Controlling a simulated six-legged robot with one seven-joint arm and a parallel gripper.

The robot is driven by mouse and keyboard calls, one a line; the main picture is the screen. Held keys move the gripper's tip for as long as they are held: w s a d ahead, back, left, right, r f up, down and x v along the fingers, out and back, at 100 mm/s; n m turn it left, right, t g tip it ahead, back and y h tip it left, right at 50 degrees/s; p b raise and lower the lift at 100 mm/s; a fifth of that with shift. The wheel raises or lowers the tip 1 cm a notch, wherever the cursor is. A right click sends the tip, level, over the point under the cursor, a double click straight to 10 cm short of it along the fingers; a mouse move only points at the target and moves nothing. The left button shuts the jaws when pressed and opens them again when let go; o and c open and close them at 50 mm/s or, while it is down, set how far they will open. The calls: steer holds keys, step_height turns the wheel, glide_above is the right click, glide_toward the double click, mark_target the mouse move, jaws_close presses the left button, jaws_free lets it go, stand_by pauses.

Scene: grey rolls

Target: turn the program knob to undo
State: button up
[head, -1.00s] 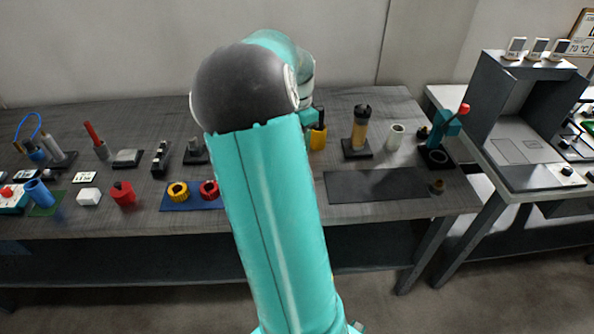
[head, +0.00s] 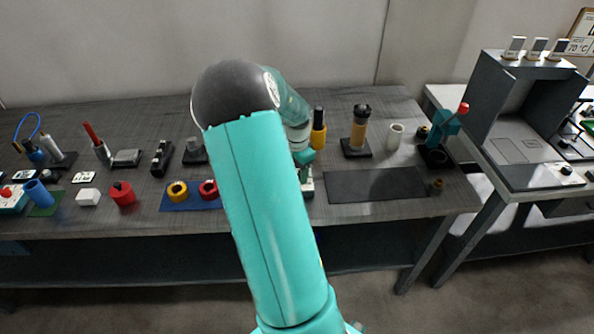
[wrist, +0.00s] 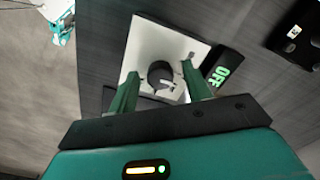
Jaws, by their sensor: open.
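The program knob (wrist: 159,76) is a round dark knob with a light mark on its face, set on a white plate (wrist: 140,47) in the wrist view. My gripper (wrist: 158,71) is open, with its two green fingers on either side of the knob. Whether the fingers touch the knob, I cannot tell. In the head view, my gripper (head: 305,176) is over the white plate (head: 307,190) near the table's front edge, and the knob itself is hidden there.
A black display (wrist: 222,69) with green letters, seemingly OFF, lies beside the plate. A dark mat (head: 375,184) is to the right, and a blue mat (head: 190,203) with yellow and red rings is to the left. A yellow-bodied tool (head: 318,136) stands behind my gripper.

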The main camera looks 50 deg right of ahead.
steer(key=c, duration=1)
steer(key=shift+o, duration=0.2)
steer(key=n, duration=0.4)
steer(key=shift+r+n, duration=0.1)
steer(key=shift+n, duration=1.7)
steer(key=o, duration=1)
steer(key=shift+c, duration=0.2)
